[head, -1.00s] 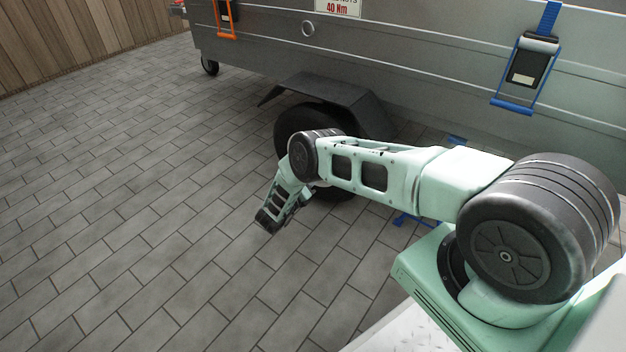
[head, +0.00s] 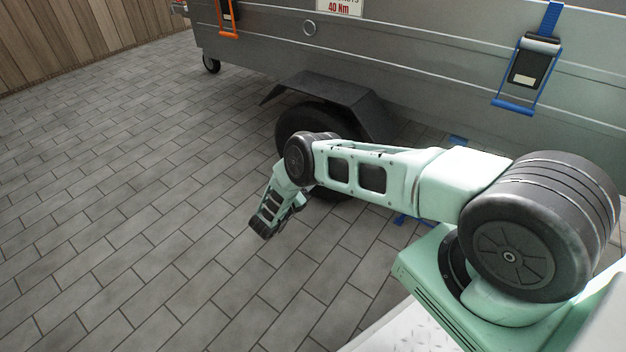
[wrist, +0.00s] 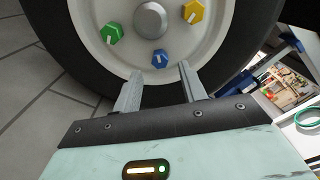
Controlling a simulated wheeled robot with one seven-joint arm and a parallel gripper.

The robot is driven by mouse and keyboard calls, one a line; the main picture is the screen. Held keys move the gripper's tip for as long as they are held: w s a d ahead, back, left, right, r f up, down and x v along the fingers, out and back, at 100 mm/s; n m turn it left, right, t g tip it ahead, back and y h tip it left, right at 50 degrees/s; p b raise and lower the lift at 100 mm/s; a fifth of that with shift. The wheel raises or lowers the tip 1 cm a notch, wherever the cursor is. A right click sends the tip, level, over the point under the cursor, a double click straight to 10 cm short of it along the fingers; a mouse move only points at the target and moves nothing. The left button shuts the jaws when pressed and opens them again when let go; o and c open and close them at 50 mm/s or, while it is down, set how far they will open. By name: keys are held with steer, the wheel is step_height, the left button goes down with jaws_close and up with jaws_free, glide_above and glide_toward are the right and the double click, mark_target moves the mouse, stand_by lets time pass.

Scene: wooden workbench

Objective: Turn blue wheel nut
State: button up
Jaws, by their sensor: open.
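The blue wheel nut (wrist: 159,58) sits on the pale wheel rim (wrist: 208,50) in the wrist view, below the grey hub cap (wrist: 150,19), with a white line on its face. A green nut (wrist: 112,34) is up and left of it and a yellow nut (wrist: 194,12) up and right. My gripper (wrist: 160,72) is open and empty. Its two grey fingers point at the wheel, with the blue nut showing between and just past their tips; I see no contact. In the head view my gripper (head: 262,230) hangs in front of the tyre, and the nuts are hidden.
The black tyre (head: 300,118) stands under a dark mudguard (head: 325,95) on the grey trailer (head: 400,70). A blue strap buckle (head: 528,75) and an orange one (head: 228,20) hang on its side. The paving (head: 130,200) at left is clear.

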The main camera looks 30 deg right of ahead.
steer(key=v, duration=1.4)
steer(key=shift+a, duration=0.2)
